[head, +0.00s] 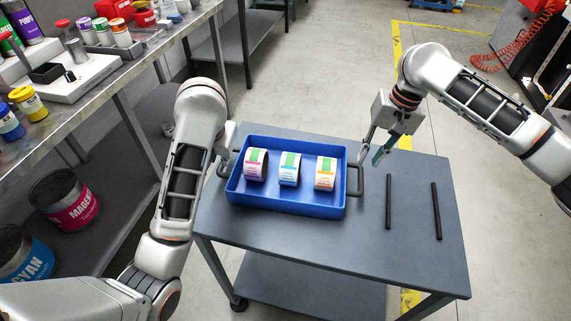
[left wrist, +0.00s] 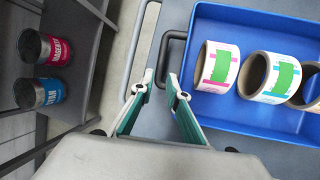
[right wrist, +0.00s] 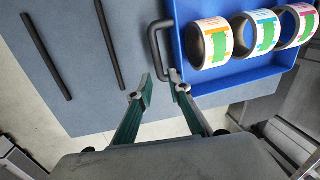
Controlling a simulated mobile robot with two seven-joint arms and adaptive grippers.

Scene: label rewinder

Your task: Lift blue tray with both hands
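The blue tray (head: 287,203) lies flat on the grey cart and holds three label rolls (head: 289,170) in a row. It has a dark handle at each end. My left gripper (head: 226,160) is at the tray's left end, largely hidden by its arm in the head view. In the left wrist view its fingers (left wrist: 157,82) are apart, with the left handle (left wrist: 164,52) just ahead of them. My right gripper (head: 371,150) is open by the right handle (head: 359,180). In the right wrist view that handle (right wrist: 153,48) lies just ahead of its parted fingers (right wrist: 161,80). Neither gripper visibly grips a handle.
Two black rods (head: 436,211) lie on the right of the grey cart (head: 330,235). A workbench (head: 100,70) with ink pots runs along the left, with magenta (head: 66,200) and cyan cans on its lower shelf. The floor behind the cart is clear.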

